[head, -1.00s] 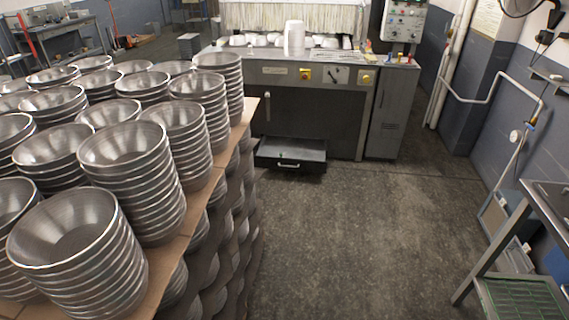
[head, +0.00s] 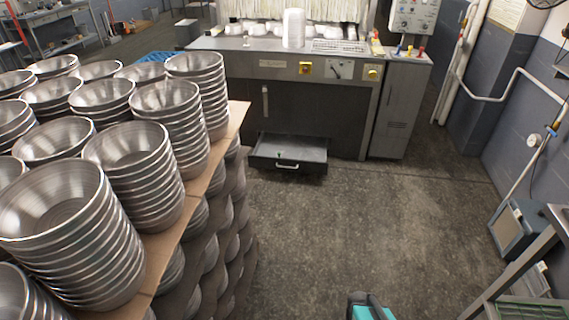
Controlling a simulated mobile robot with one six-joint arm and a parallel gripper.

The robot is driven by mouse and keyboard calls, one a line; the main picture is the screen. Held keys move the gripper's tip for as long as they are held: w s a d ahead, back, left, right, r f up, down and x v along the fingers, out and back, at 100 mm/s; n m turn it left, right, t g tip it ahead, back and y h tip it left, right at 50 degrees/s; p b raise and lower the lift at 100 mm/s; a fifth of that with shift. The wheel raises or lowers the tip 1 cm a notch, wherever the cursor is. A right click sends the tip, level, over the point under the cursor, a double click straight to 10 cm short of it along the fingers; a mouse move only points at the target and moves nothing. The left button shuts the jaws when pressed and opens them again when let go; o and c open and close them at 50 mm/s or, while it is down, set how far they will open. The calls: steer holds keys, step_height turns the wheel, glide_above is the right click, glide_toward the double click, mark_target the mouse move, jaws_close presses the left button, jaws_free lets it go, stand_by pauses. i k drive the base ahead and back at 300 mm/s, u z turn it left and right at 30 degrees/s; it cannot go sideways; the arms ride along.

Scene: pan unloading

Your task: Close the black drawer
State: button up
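The black drawer (head: 289,153) is pulled open at the bottom of the grey machine (head: 310,105), just above the floor. Its front panel has a light metal handle (head: 287,167), and its inside looks empty from here. A teal and black part shows at the bottom edge of the head view, probably a piece of my arm. My gripper's fingers are not in view, and the drawer stands well ahead of me with nothing touching it.
Stacks of metal pans (head: 135,160) on cardboard layers fill the left side. A metal table (head: 530,260) stands at the right, near a wall with pipes. The dark floor (head: 350,220) between them is clear up to the drawer.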

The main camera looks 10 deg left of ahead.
mark_target(304, 154)
steer(key=u, duration=0.25)
steer(key=i, duration=1.4)
steer(key=u, duration=0.15)
